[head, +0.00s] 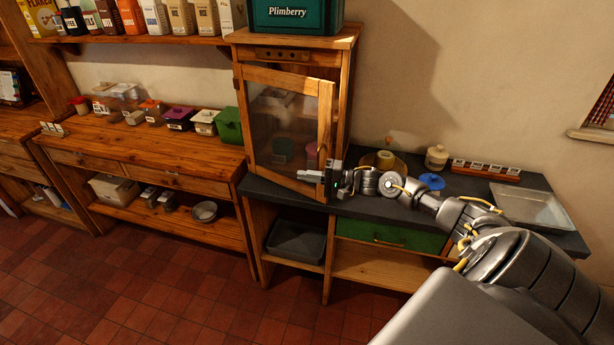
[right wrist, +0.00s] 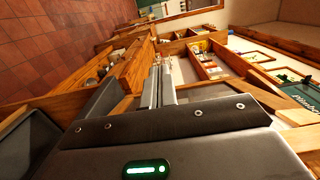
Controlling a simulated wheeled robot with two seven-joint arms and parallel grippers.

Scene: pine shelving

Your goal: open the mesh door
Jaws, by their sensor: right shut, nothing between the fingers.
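The mesh door (head: 326,125) is a wooden frame around a dark see-through panel, on the front of a pine cabinet (head: 344,110). It stands partly open, hinged at the left, with its right edge swung out from the cabinet. Pots inside show dimly through the panel. My right gripper (head: 311,175) is at the door's lower right corner, fingers pointing left. Its fingers (right wrist: 162,88) are shut and empty in the right wrist view. I cannot tell whether they touch the door. My left gripper is not in view.
The cabinet stands on a dark counter (head: 460,205) with a blue lid, a jar (head: 436,157) and a glass tray (head: 528,204) at the right. A green box (head: 293,17) sits on top. A wooden bench (head: 150,150) with containers is at the left. The tiled floor in front is clear.

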